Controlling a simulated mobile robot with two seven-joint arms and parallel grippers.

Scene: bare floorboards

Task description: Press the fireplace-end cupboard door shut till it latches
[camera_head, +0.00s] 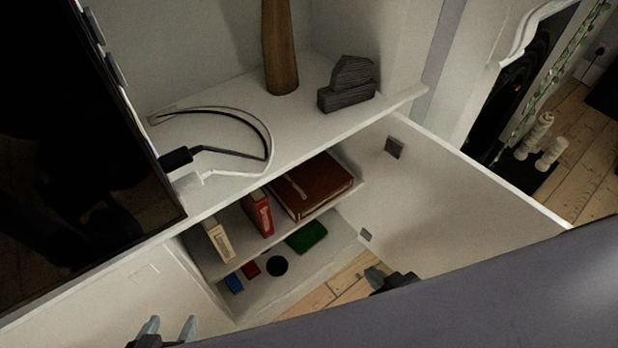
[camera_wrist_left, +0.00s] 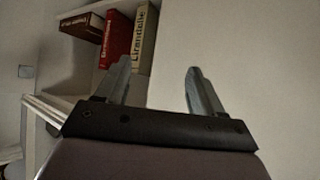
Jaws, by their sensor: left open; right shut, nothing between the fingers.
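The white cupboard door (camera_head: 455,215) at the fireplace end stands wide open, swung out from the right side of the cupboard. Its inner face shows, with two dark hinges (camera_head: 394,147) along the cupboard side. My right gripper (camera_head: 374,274) is shut and empty, in front of the open cupboard and left of this door; I cannot tell if it touches. My left gripper (camera_head: 168,326) is open and empty, low at the left. In the left wrist view its spread fingers (camera_wrist_left: 158,78) are in front of a pale panel, with the shelf books behind. My own body hides the door's lower right part.
The cupboard shelf (camera_head: 222,262) holds a brown book (camera_head: 312,190), a red book (camera_head: 258,213) and a cream book (camera_head: 218,240). A wooden vase (camera_head: 280,50) and grey ornament (camera_head: 347,84) stand on top. A dark screen (camera_head: 70,150) fills the left; the fireplace (camera_head: 515,90) is right.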

